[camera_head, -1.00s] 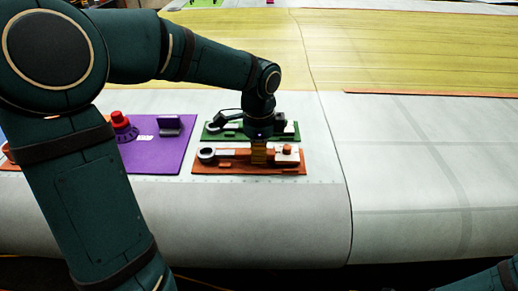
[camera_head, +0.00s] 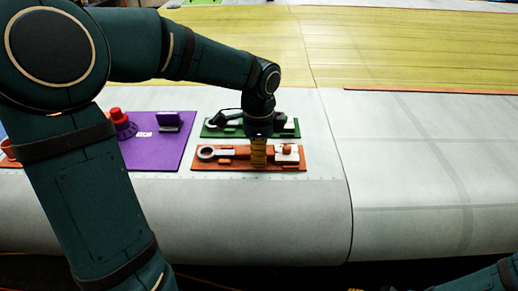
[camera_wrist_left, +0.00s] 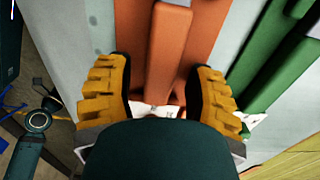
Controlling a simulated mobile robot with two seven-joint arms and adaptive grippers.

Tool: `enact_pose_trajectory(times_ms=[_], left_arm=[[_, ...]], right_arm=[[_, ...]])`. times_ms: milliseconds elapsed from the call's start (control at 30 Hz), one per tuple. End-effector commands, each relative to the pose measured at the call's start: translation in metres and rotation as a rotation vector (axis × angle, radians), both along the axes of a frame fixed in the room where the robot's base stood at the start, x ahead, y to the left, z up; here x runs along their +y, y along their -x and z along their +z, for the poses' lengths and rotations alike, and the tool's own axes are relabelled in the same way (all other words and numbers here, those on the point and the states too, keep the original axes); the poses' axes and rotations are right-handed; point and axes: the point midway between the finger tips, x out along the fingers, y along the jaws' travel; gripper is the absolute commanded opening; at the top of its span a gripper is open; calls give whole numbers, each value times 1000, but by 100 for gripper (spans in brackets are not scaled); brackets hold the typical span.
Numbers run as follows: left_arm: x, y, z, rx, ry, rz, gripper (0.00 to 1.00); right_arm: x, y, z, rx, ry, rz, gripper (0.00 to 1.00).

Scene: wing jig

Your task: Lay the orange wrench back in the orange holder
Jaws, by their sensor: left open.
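The orange holder (camera_head: 212,167) lies flat on the pale wing surface. The orange wrench (camera_head: 206,152) appears to lie along it, with its dark-rimmed ring end at the left and its shaft running right behind my fingers. My left gripper (camera_head: 258,155) points down over the middle of the holder. In the left wrist view its yellow-padded fingers (camera_wrist_left: 160,98) are open, spread either side of an orange bar (camera_wrist_left: 166,50) over the holder. I cannot tell whether that bar is the wrench handle or part of the holder. My right gripper is not clearly in view.
A green holder (camera_head: 290,132) with a dark tool lies just behind the orange one. A purple board (camera_head: 160,155) with a red-topped knob (camera_head: 118,122) lies to the left. The pale wing surface to the right (camera_head: 420,180) is clear.

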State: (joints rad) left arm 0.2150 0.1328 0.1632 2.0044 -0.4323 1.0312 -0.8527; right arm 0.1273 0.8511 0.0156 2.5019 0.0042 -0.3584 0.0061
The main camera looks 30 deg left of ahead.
Motion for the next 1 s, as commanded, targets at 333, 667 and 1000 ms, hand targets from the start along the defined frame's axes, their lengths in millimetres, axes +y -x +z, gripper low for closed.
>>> enact_pose_trajectory(times_ms=[333, 667, 1000], left_arm=[[0, -1, 57, -8, 0, 0, 54], [0, -1, 110, -4, 0, 0, 54], [0, 0, 120, -2, 0, 0, 54]], right_arm=[[0, 0, 0, 0, 0, 0, 52], [0, 0, 0, 0, 0, 0, 52], [0, 0, 0, 0, 0, 0, 52]])
